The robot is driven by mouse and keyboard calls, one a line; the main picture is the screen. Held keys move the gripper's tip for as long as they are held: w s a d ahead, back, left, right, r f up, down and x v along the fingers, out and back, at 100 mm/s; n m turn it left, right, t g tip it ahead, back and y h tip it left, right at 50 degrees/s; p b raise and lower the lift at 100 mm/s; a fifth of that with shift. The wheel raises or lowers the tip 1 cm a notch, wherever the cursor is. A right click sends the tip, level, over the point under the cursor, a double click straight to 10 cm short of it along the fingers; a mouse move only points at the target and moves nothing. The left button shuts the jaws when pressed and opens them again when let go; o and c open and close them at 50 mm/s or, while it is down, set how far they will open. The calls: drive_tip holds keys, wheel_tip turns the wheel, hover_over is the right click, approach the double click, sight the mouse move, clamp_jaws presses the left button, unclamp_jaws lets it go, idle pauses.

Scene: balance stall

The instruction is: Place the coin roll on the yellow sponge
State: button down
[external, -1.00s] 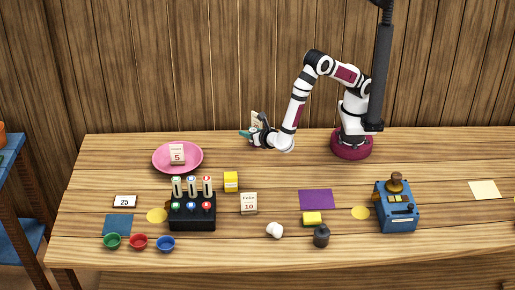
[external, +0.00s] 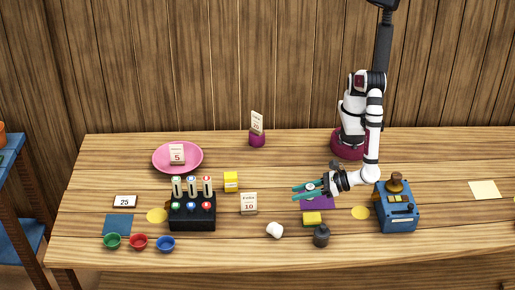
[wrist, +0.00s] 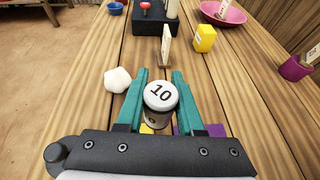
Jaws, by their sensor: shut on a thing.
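My gripper (external: 298,192) has teal fingers and is above the purple mat. In the wrist view, my gripper (wrist: 159,78) is shut on an upright cylinder with a white top marked 10, which appears to be the coin roll (wrist: 161,96). In the external view, the coin roll (external: 310,187) shows small between the fingers. The yellow sponge (external: 312,218) lies at the mat's front edge, just in front of my gripper. In the wrist view, a bit of yellow (wrist: 147,129), probably the sponge, shows below the roll, which hides the rest.
The purple mat (external: 328,204) lies under my gripper. A dark weight (external: 321,236) and a white lump (external: 275,230) stand in front. A blue machine (external: 398,214) is to the right. A price card (external: 249,204) and a yellow box (external: 231,181) stand to the left.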

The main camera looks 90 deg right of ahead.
sight(304, 216)
drive_tip(key=shift+s+a+f, duration=0.3)
drive_tip(key=shift+a+f, duration=0.15)
drive_tip(key=shift+a, duration=0.1)
drive_tip(key=shift+s+a+f, duration=0.3)
drive_tip(key=shift+a+f, duration=0.15)
drive_tip(key=shift+a, duration=0.1)
drive_tip(key=shift+f, duration=1.9)
drive_tip(key=c, duration=0.5)
unclamp_jaws()
drive_tip(key=shift+f, duration=0.15)
drive_tip(key=shift+c, duration=0.2)
